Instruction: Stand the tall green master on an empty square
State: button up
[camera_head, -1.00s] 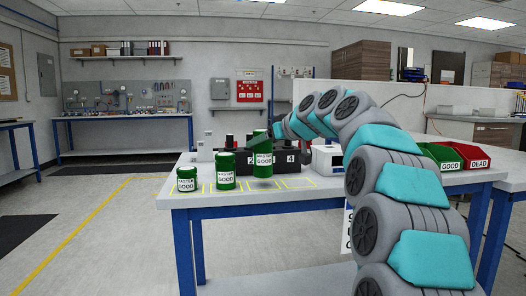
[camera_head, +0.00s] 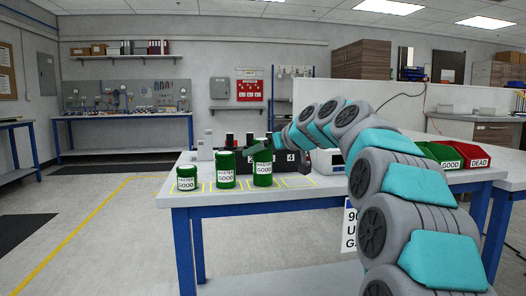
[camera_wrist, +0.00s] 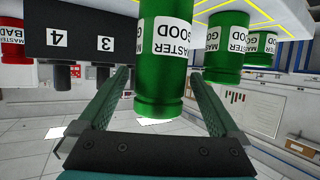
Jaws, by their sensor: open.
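The tall green master (camera_head: 262,170), labelled MASTER GOOD, stands upright on the table at the right end of the row of green masters. It appears to stand within the yellow-outlined squares, but its exact fit to a square is hard to tell. My gripper (camera_wrist: 158,75) is open, with one finger on each side of this master (camera_wrist: 162,60) in the upside-down wrist view. Gaps show beside both fingers. A shorter green master (camera_head: 187,179) and a middle one (camera_head: 225,171) stand to its left. An empty yellow-outlined square (camera_head: 298,181) lies to its right.
A black numbered rack (camera_wrist: 85,40) stands close behind the masters, with a red MASTER BAD piece (camera_wrist: 12,45) beyond it.

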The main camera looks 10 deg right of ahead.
jog(key=b+v, duration=0.1)
jog(key=v, duration=1.1)
jog(key=s+a+f+m+g+h, duration=0.1)
jog(key=s+a+f+g, duration=0.35)
jog(key=s+f, duration=0.6)
jog(key=s+a+f+m+g+h, duration=0.1)
jog(key=s+a+f+g, duration=0.2)
jog(key=s+a+f, duration=0.7)
jog(key=s+d+f+m+g+h, duration=0.1)
jog(key=s+d+f+g+h, duration=0.1)
jog(key=s+f, duration=0.9)
jog(key=s+d+f+m+g+h, duration=0.2)
jog(key=s+d+f+g, duration=0.2)
jog(key=s+d+f, duration=0.3)
jog(key=s+f, duration=0.4)
jog(key=s, duration=0.2)
jog(key=shift+s+d+f, duration=0.2)
jog(key=shift+d+f, duration=0.05)
jog(key=shift+f, duration=0.05)
